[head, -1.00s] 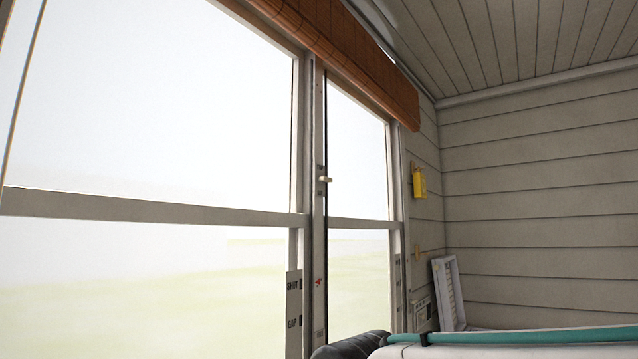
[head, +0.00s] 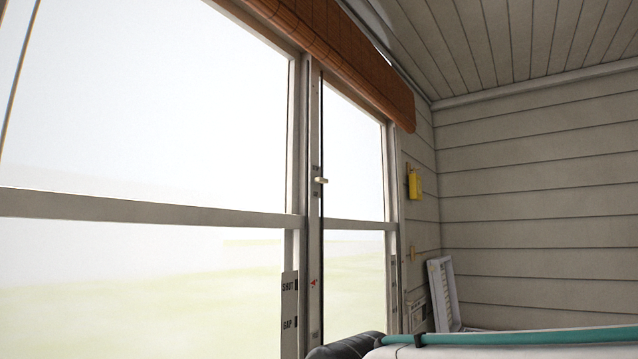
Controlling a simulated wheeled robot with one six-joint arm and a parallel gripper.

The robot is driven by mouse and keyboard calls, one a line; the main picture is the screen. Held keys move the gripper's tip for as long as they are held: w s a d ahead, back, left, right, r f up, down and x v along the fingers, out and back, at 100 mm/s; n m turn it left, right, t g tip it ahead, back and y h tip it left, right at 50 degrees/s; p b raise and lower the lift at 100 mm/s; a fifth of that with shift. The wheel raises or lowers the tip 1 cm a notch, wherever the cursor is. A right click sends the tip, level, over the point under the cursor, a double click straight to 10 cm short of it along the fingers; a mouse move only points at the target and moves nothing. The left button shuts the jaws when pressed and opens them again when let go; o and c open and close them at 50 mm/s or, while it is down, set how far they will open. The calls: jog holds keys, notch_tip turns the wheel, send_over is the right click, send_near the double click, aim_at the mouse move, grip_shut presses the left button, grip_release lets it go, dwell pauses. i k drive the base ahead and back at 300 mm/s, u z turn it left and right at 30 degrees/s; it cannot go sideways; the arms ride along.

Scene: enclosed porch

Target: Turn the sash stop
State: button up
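A small pale knob (head: 322,181), which looks like the sash stop, sticks out from the grey post (head: 314,240) between the two window sashes. Small dark marks or lettering sit just above and below it, too small to read. A plate (head: 289,312) lower on the post reads SHUT above GAP, and a small red mark (head: 314,282) is beside it. My gripper is not in view. My arm, white with a teal hose, crosses the bottom right of the picture, well below and to the right of the knob.
A wide window (head: 140,211) fills the left, with a narrower one (head: 355,225) right of the post. An orange-brown blind (head: 360,60) hangs along the top. A yellow object (head: 415,185) is on the wall near the corner. A white louvred panel (head: 444,295) leans below it.

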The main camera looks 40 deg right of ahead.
aim_at(318, 181)
jog(key=k, duration=0.4)
jog(key=z, duration=0.75)
jog(key=i, duration=0.5)
jog(key=u, duration=0.05)
